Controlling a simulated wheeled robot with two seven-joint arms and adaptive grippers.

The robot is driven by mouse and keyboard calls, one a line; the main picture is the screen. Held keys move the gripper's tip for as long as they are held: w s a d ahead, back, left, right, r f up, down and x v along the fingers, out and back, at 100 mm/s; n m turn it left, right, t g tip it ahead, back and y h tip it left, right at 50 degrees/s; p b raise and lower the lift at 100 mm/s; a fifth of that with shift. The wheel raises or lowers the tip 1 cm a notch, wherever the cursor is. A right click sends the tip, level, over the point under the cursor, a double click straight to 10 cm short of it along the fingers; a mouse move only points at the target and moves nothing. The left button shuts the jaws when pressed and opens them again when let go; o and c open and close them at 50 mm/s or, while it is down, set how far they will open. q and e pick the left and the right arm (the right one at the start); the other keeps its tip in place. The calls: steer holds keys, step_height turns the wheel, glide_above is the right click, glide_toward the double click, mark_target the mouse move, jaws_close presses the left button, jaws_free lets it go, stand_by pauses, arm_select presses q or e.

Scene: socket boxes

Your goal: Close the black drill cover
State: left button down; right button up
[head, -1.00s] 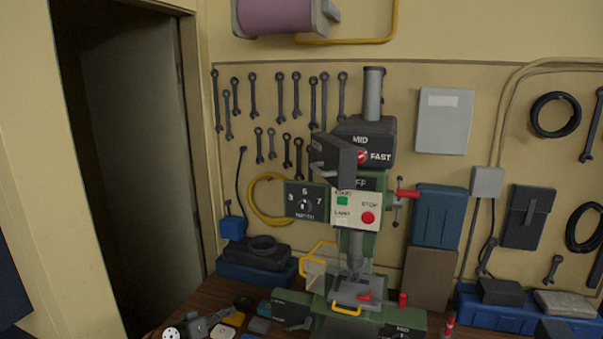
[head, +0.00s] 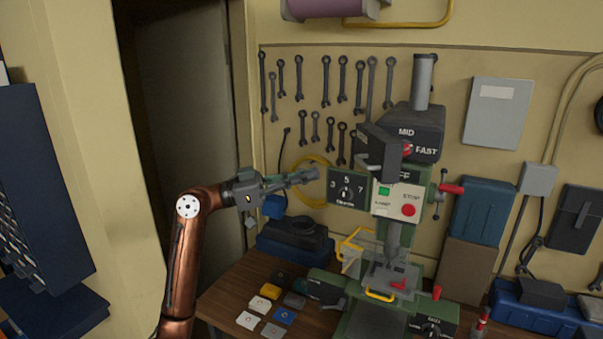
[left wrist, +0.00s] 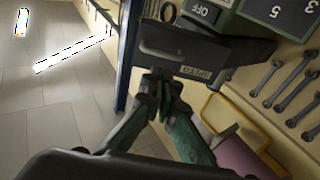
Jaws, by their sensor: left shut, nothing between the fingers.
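The black drill cover (head: 376,150) sticks out open from the front of the green drill press, below the MID/FAST dial housing (head: 408,130). In the left wrist view the cover (left wrist: 225,52) lies just past my fingertips, its small label close to them; I cannot tell whether they touch. My left gripper (head: 316,173) reaches in from the left, shut and empty, its tips a little left of the cover in the head view. The shut fingers also show in the left wrist view (left wrist: 160,76). My right gripper is out of view.
The 3-5-7 dial box (head: 346,188) and the START/STOP panel (head: 397,203) sit below the cover. Wrenches (head: 342,80) hang on the wall behind. Small coloured tiles (head: 271,292) lie on the wooden bench (head: 232,285). A yellow guard (head: 352,245) stands near the drill.

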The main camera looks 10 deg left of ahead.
mark_target(359, 162)
arm_select(q)
steer(key=p+x, duration=0.3)
steer(key=x, duration=0.6)
steer(key=shift+r, duration=0.1)
steer(key=shift+w+d, duration=0.1)
steer(key=shift+d, duration=0.25)
steer(key=shift+d, duration=0.1)
